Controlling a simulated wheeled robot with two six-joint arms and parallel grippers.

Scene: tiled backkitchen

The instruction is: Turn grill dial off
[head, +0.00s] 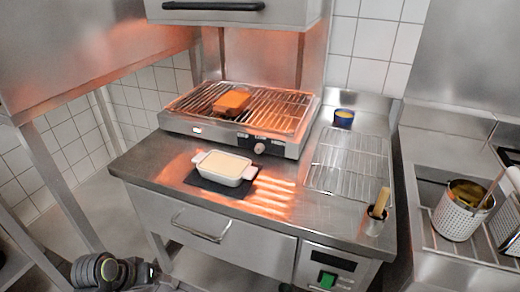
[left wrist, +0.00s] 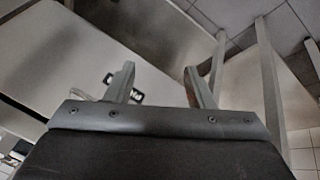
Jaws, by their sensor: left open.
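The grill (head: 180,121) stands on the steel counter with its bars glowing orange. Its round dial (head: 260,148) sits on the dark panel at the right of its front face; the setting is too small to read. An orange-brown block (head: 232,102) lies on the bars. My left arm shows at the bottom left of the head view, low and well away from the dial. In the left wrist view my left gripper (left wrist: 160,82) has its two fingers apart with nothing between them. The dial is not recognisable in that view.
A white dish (head: 222,167) on a dark mat stands before the grill. Right of it are a wire rack (head: 350,160), a blue cup (head: 344,118) and a small metal holder (head: 375,222). A drawer handle (head: 202,229) juts from the counter front. A hood (head: 235,12) hangs above.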

